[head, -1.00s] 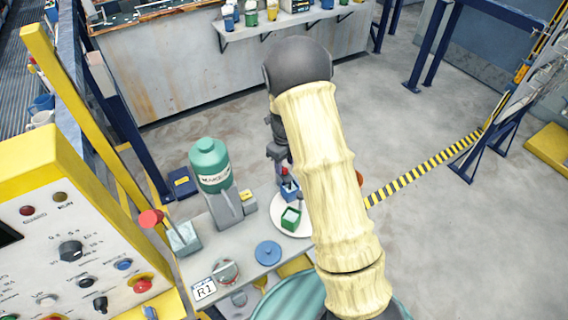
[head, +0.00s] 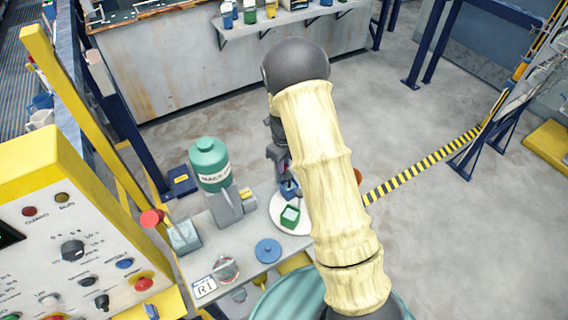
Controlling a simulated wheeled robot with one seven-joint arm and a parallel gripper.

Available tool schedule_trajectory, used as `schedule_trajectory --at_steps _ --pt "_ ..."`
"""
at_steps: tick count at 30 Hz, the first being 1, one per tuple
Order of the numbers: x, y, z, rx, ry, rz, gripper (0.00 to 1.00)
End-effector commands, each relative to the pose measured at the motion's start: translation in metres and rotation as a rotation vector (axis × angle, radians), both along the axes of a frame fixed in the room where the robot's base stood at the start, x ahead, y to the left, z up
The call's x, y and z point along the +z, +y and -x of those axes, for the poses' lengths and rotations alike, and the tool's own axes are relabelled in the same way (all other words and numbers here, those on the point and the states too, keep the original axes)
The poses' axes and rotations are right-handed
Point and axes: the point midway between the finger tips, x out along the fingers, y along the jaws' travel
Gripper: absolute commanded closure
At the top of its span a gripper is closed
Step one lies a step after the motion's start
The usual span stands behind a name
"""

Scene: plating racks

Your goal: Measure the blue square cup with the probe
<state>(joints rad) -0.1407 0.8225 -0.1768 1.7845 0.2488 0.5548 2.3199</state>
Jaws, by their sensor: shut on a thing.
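The blue square cup (head: 291,190) stands on a round white plate (head: 279,221) on the bench, partly hidden by my gripper and my arm. My gripper (head: 284,176) points down right at the cup. It is shut on the probe, of which only a small dark and reddish bit shows. Whether the probe tip touches the cup or its contents cannot be told. A green square cup (head: 290,216) with a pale inside stands on the plate in front of the blue one.
A teal bottle (head: 210,165) on a grey stand, a blue round lid (head: 268,251), a glass dish (head: 225,270) and a clear box (head: 185,236) are on the bench. An orange-red thing (head: 358,176) shows behind my arm.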

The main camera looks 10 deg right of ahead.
Motion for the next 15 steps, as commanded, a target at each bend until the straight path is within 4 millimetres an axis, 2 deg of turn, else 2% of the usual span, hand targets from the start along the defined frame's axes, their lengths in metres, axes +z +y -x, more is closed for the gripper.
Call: schedule_trajectory --at_steps 1,7,10,15 --pt "0.011 -0.001 0.000 0.001 -0.001 0.003 1.00" --pt "0.042 -0.001 0.000 0.001 0.000 0.003 1.00" --pt "0.051 -0.001 0.001 0.001 0.002 0.003 1.00" --pt "0.054 -0.001 0.001 0.000 0.003 0.001 1.00"
